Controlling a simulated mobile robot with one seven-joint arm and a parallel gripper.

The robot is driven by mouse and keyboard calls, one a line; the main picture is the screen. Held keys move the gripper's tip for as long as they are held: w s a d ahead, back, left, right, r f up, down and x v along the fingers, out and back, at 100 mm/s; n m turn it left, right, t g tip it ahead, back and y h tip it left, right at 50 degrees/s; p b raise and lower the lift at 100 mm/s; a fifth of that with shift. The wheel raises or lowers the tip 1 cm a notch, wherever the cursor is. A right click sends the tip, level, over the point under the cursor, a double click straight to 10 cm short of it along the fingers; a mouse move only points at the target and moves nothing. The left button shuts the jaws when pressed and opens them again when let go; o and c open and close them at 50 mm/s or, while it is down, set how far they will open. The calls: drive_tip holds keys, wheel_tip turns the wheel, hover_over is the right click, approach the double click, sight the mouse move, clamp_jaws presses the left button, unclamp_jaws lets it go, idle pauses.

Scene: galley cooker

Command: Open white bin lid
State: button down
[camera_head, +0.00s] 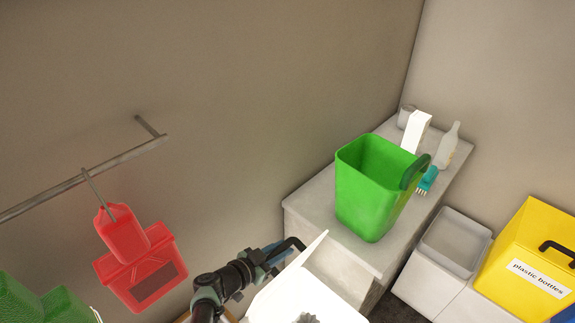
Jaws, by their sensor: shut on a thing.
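The white bin (300,297) is at the bottom middle of the head view, cut off by the lower edge. A white flap that looks like its lid (307,254) stands tilted up, seen nearly edge-on. A black handle (294,242) shows at the lid's left side. My gripper (277,253) is beside the lid on its left, shut on what looks like this handle. The fingertips are small and partly hidden, so the exact contact is unclear.
A green bin (372,190) stands on a grey counter (310,213) with a white carton (415,132) and a bottle (448,147). A yellow bin (525,262) and a grey open bin (455,241) are at right. A red container (143,278) hangs left below a wall rail (80,179).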

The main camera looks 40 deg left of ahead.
drive_tip(key=shift+a, duration=0.45)
drive_tip(key=c, duration=0.7)
unclamp_jaws()
drive_tip(key=p+v, duration=0.5)
drive_tip(key=v, duration=0.2)
drive_tip(key=shift+s+r+p, duration=0.2)
drive_tip(key=shift+p, duration=0.1)
